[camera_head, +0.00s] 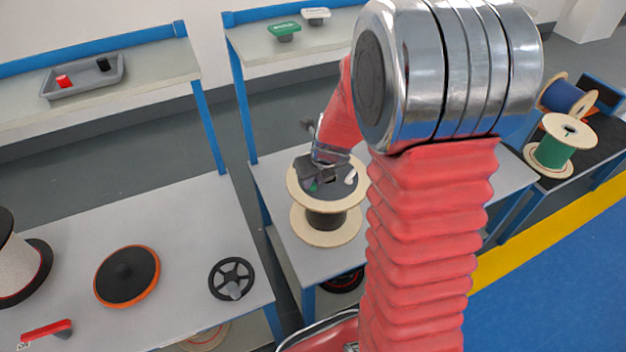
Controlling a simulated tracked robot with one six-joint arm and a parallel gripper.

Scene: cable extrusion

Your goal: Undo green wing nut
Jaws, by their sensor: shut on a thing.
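A wooden-flanged spool (326,228) stands upright on the middle table, with a dark disc on its top flange. The green wing nut (314,187) shows as a small green patch on that disc, mostly hidden by my gripper. My gripper (322,182) points down at the top of the spool and is shut on the green wing nut. A small white piece (350,178) shows on the disc just right of my gripper. The fingertips are small and partly hidden.
A black handwheel (231,279), an orange-rimmed black disc (127,276) and a red-handled tool (46,332) lie on the left table. A grey tray (84,78) and a green-topped piece (284,32) sit on shelves behind. Green (555,148) and blue (566,96) spools stand right.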

